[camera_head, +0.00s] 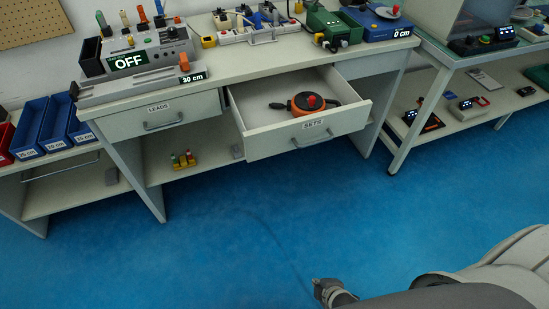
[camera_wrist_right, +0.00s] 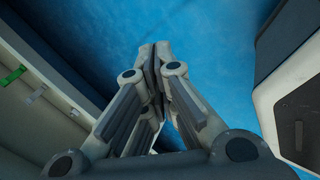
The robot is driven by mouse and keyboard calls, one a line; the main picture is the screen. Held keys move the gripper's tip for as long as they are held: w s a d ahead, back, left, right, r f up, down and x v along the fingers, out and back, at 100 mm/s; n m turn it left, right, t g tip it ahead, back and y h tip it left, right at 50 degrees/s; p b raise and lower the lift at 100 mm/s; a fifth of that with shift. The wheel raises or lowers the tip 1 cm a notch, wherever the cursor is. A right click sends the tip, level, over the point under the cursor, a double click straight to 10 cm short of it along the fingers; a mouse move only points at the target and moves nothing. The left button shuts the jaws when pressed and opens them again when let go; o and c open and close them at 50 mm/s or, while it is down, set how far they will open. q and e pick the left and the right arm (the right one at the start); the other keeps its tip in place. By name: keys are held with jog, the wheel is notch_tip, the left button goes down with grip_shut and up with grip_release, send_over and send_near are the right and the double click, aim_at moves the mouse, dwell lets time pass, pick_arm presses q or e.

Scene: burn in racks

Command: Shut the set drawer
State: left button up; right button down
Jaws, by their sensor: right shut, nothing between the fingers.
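The set drawer (camera_head: 300,140) is labelled SETS and stands pulled out from the bench in the head view. An orange and black round tool with a red knob (camera_head: 310,101) lies inside it. My right gripper (camera_head: 325,287) is low at the bottom of the head view, over the blue floor, well apart from the drawer front. In the right wrist view its fingers (camera_wrist_right: 157,50) are closed together with nothing between them. My left gripper is not in view.
The LEADS drawer (camera_head: 160,122) beside it is shut. The bench top (camera_head: 260,62) carries a grey unit reading OFF, power strips and a green box. Blue bins (camera_head: 55,122) stand at left. A second table (camera_head: 470,62) stands at right. The blue floor before the drawer is clear.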

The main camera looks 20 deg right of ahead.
jog(key=w+r+n+t+b, duration=0.2)
jog(key=w+r+n+t, duration=0.1)
jog(key=w+r+n, duration=0.4)
jog(key=n+t+y+b, duration=0.1)
jog(key=n+t+b, duration=0.75)
jog(key=n, duration=0.75)
send_near(271, 146)
jog(key=s, duration=0.7)
jog(key=shift+t, duration=0.25)
jog(key=w, duration=0.6)
jog(key=w+p, duration=0.1)
jog(key=w, duration=0.5)
jog(key=shift+w+f, duration=0.2)
jog(key=shift+w, duration=0.05)
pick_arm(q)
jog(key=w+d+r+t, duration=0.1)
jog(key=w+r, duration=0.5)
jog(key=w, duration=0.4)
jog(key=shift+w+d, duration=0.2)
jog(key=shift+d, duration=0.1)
pick_arm(e)
jog(key=shift+w+a, duration=0.1)
jog(key=shift+w, duration=0.8)
